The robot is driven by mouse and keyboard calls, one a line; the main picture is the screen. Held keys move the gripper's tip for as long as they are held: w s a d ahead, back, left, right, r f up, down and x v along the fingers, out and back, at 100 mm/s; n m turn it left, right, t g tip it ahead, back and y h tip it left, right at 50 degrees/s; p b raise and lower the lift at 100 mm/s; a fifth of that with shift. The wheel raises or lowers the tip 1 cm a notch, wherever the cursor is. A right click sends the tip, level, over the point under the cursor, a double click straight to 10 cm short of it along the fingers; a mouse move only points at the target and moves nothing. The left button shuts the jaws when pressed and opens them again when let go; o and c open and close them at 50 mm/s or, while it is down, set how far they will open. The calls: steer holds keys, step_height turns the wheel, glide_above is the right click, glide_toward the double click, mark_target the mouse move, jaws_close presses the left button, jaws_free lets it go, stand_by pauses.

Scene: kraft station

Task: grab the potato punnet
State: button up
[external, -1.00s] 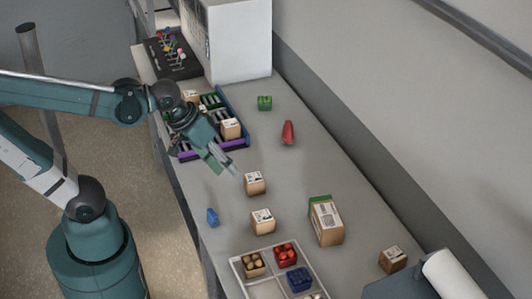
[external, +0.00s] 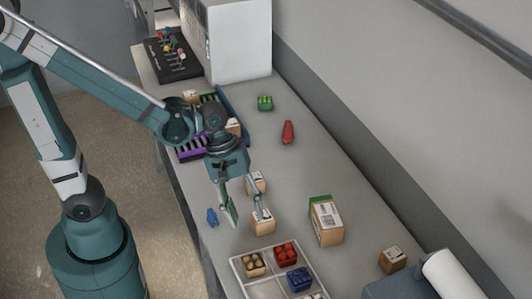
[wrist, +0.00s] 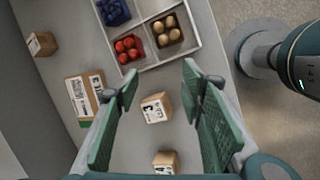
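The potato punnet (external: 253,264) is a small dark brown box holding several tan, round potatoes. It sits in the upper left compartment of a white divided tray (external: 236,268) in the external view. In the wrist view the potato punnet (wrist: 167,31) is at the top, just right of the red punnet (wrist: 129,47). My gripper (external: 244,218) is open and empty above the bench, short of the tray, near a small cardboard box (external: 263,226). In the wrist view my gripper (wrist: 160,75) shows its two green fingers spread wide, with that box (wrist: 156,108) between them further down.
A blue punnet (external: 299,279) shares the tray. A second small box (external: 257,183), a larger carton (external: 325,220) and a blue item (external: 212,216) stand around my gripper. A cardboard box (external: 393,259) and white roll (external: 455,273) are at the right. Bench right of the red object (external: 288,132) is clear.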

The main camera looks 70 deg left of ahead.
mark_target(253, 260)
steer(key=s+d+f+n+g+h, duration=0.1)
steer(key=d+f+n+g, duration=0.1)
steer(key=d+f+n, duration=0.2)
steer(key=shift+s+d+f+n, duration=0.15)
steer(key=shift+d+f+n, duration=0.2)
steer(key=shift+d, duration=0.45)
steer(key=shift+f, duration=0.2)
steer(key=shift+x, duration=1.15)
steer(key=shift+d+f, duration=0.1)
steer(key=shift+b+x, duration=0.65)
steer(key=shift+x, duration=1.85)
steer(key=shift+d, duration=0.1)
